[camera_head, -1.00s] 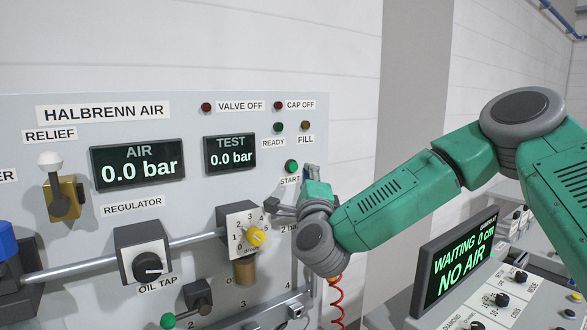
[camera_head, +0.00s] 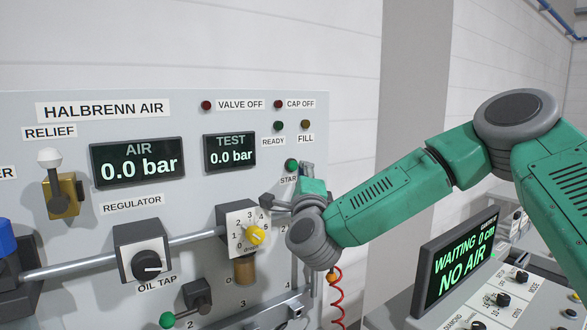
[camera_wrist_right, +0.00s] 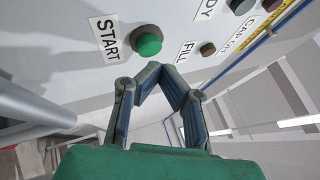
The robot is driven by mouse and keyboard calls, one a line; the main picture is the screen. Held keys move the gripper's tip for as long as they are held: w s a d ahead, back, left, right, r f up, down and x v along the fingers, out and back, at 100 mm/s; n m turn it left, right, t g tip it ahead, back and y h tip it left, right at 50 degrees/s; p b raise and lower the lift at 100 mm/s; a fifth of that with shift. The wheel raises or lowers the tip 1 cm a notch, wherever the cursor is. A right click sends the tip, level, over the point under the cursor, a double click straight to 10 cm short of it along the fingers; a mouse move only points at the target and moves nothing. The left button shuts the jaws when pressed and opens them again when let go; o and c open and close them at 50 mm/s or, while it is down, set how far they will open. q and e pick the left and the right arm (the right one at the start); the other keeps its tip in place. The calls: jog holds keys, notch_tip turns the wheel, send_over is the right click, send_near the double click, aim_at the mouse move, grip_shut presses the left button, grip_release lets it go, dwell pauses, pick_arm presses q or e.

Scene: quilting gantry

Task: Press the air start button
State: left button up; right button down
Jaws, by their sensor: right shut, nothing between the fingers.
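The green air start button (camera_head: 291,165) sits on the grey panel above its START label (camera_head: 289,180). It also shows in the right wrist view (camera_wrist_right: 148,41), just beyond the fingertips. My right gripper (camera_head: 290,189) is right by the START label, below and beside the button. In the right wrist view the gripper's fingers (camera_wrist_right: 161,73) are shut and empty, with their tips pointing toward the panel near the button. A small gap seems to separate the tips from the button; contact cannot be made out. My left gripper is not in view.
The AIR display (camera_head: 137,161) and TEST display (camera_head: 230,152) both read 0.0 bar. READY (camera_head: 279,126) and FILL (camera_head: 305,125) lamps sit above the button. A console screen (camera_head: 455,262) reads NO AIR.

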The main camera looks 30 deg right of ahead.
dwell(0.8)
jog(key=shift+w+a+r+b, duration=0.1)
jog(key=shift+w+b, duration=0.2)
jog(key=shift+w, duration=0.05)
jog(key=shift+w+b, duration=0.3)
jog(key=shift+w, duration=0.1)
dwell(0.5)
jog(key=shift+s, duration=0.15)
jog(key=shift+s+b, duration=0.3)
jog(key=shift+s, duration=0.45)
jog(key=s, duration=0.3)
jog(key=s+b, duration=0.1)
jog(key=s, duration=0.1)
jog(key=shift+d, duration=0.25)
